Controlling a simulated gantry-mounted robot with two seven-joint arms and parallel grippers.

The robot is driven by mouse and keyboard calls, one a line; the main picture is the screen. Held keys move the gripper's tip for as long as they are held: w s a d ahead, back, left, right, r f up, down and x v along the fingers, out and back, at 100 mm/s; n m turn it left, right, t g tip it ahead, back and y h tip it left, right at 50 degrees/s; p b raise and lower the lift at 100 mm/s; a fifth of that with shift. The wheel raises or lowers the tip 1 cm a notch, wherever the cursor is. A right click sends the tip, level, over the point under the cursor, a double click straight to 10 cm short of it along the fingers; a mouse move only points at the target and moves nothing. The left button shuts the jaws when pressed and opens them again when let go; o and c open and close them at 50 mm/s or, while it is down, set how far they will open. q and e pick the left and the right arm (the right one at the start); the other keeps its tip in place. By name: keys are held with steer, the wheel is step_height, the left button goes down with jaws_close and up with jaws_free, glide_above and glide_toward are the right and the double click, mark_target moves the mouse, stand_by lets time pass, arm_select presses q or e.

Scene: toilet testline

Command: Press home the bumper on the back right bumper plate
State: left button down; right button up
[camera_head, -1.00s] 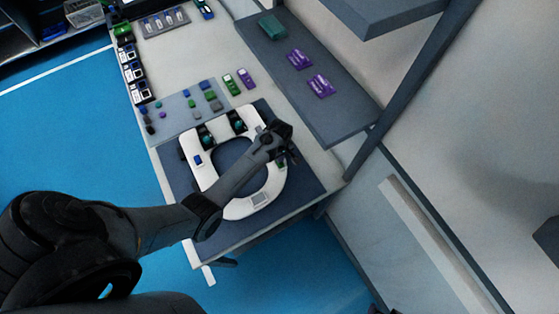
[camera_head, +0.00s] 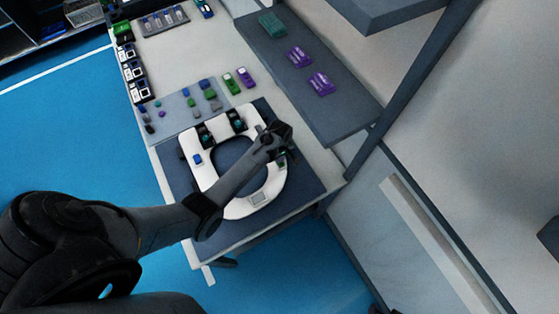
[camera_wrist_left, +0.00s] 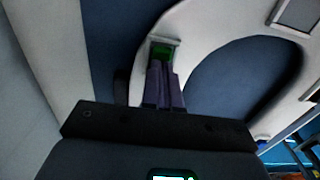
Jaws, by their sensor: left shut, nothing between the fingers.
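A white toilet seat (camera_head: 233,209) lies on a dark blue mat (camera_head: 302,183). A green bumper (camera_head: 281,163) sits on a plate on the seat's right side; it also shows in the left wrist view (camera_wrist_left: 161,52) with a grey plate edge around it. My left gripper (camera_head: 288,157) is over that bumper. In the left wrist view its shut, empty fingers (camera_wrist_left: 162,68) point at the green bumper and overlap its near edge. I cannot tell whether they touch it or how deep it sits. My right gripper is not in view.
The seat also carries a blue bumper (camera_head: 198,159), a bare grey plate (camera_head: 258,198) and two dark hinge parts. A grey tray (camera_head: 177,124) holds several small coloured pieces. A grey shelf (camera_head: 335,119) with purple packs runs along the right.

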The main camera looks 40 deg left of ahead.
arm_select(q)
steer(key=shift+f, duration=0.45)
steer(key=shift+r, duration=0.1)
stand_by(0.4)
step_height(320, 180, up, 8)
steer(key=p, duration=0.8)
stand_by(0.5)
